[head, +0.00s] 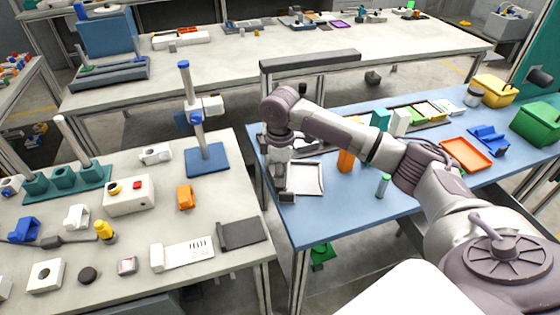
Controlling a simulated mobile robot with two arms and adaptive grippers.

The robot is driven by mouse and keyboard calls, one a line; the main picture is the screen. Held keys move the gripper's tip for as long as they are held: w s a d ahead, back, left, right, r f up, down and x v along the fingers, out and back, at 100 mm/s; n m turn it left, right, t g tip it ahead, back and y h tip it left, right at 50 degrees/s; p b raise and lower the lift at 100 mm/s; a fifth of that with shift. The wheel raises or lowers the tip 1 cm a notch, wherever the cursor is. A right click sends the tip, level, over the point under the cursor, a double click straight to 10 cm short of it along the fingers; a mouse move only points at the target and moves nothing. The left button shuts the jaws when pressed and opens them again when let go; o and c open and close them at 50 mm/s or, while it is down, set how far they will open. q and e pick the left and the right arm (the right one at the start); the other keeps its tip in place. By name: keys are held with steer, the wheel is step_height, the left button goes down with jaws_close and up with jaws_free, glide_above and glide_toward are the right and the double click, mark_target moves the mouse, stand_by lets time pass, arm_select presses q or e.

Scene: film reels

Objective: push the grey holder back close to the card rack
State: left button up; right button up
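My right arm reaches in from the right over the blue-topped table. Its gripper (284,190) points down near that table's left edge, low over the top. It is small and dark, and I cannot tell whether its fingers are open or shut. A pale grey, shallow square holder (306,179) with a darker rim lies just right of the gripper; I cannot tell whether they touch. A long dark rack (413,124) with green and yellow cards stands toward the back of the table, right of the holder, partly behind my arm. My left gripper is not in view.
An orange block (346,161) and a small grey-green cylinder (383,186) stand right of the holder. An orange tray (466,154) and a blue part (488,140) lie farther right. The table's front middle looks clear. A gap separates the cluttered pale table (222,285) at left.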

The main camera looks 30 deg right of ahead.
mark_target(280, 192)
step_height(280, 192, down, 8)
steer(key=shift+f, duration=0.25)
steer(key=shift+c, duration=0.3)
jaws_close()
steer(key=shift+o, duration=1.8)
jaws_free()
steer(key=shift+r, duration=0.1)
steer(key=shift+r, duration=0.1)
step_height(280, 192, up, 12)
